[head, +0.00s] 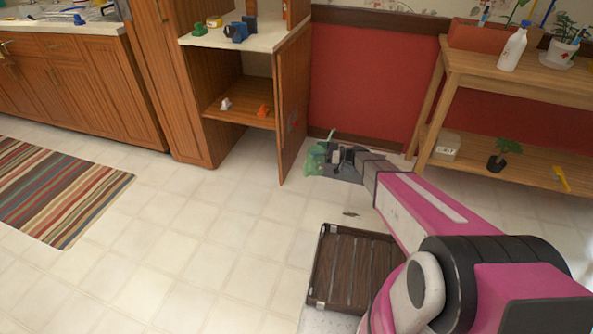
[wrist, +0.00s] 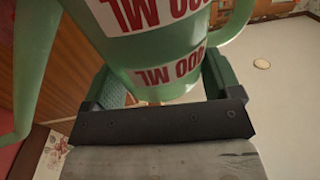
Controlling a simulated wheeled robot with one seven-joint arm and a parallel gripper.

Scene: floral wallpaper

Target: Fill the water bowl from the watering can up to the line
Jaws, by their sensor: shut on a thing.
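The green watering can (head: 317,158) is near the floor by the red wall, just right of the open cabinet door. It fills the top of the wrist view (wrist: 150,50), with white labels and red lettering, its spout at the left and its handle at the right. My gripper (head: 340,156) is shut on the can; its fingers (wrist: 165,85) lie on either side of the can's lower body. I cannot make out the water bowl or its line in either view. The can's inside is hidden.
A dark slatted wooden crate (head: 352,268) is on the floor beside my arm. An open cabinet door (head: 292,105) stands close left of the can. A wooden shelf table (head: 520,75) with a white bottle (head: 513,48) is at right. The tiled floor at left centre is clear.

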